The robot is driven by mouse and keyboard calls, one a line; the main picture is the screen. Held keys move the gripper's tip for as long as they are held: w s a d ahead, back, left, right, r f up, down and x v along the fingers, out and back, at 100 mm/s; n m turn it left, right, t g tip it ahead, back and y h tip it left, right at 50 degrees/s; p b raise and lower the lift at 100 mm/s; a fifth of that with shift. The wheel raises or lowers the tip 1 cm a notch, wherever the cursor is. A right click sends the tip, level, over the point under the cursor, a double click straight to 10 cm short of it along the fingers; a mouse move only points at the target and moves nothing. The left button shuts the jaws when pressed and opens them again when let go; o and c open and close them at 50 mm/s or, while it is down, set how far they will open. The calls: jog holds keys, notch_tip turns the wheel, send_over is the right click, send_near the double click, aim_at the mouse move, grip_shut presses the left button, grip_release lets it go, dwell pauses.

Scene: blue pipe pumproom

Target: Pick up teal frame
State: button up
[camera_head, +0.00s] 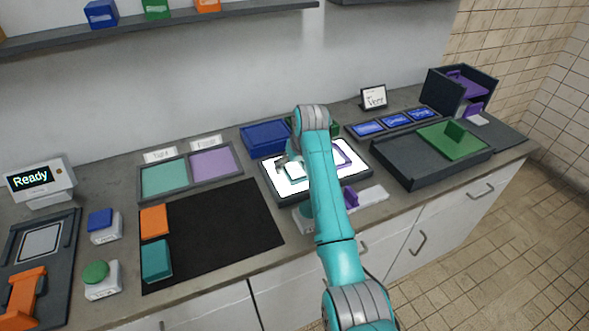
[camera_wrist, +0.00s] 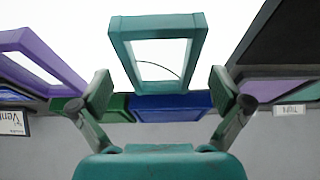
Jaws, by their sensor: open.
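The teal frame (camera_wrist: 157,22) is a square rim with an open middle, lying on a bright white light panel (camera_head: 277,188). In the wrist view it sits centred just beyond my gripper (camera_wrist: 159,86), whose two fingers stand wide apart, one to each side of the frame's near end. My gripper is open and holds nothing. I cannot tell whether either finger touches the frame. In the head view my arm hides part of the panel, and the frame shows only in part at the arm's left.
A purple frame (camera_wrist: 42,58) lies on the same panel, beside the teal one. A blue bin (camera_head: 265,137) and a green bin (camera_wrist: 103,106) stand behind the panel. A black mat (camera_head: 215,235) lies left, a dark tray (camera_head: 405,170) right.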

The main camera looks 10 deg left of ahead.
jog(key=shift+f, duration=0.1)
jog(key=shift+c, duration=0.3)
jog(key=c, duration=1.2)
jog(key=shift+o, duration=0.2)
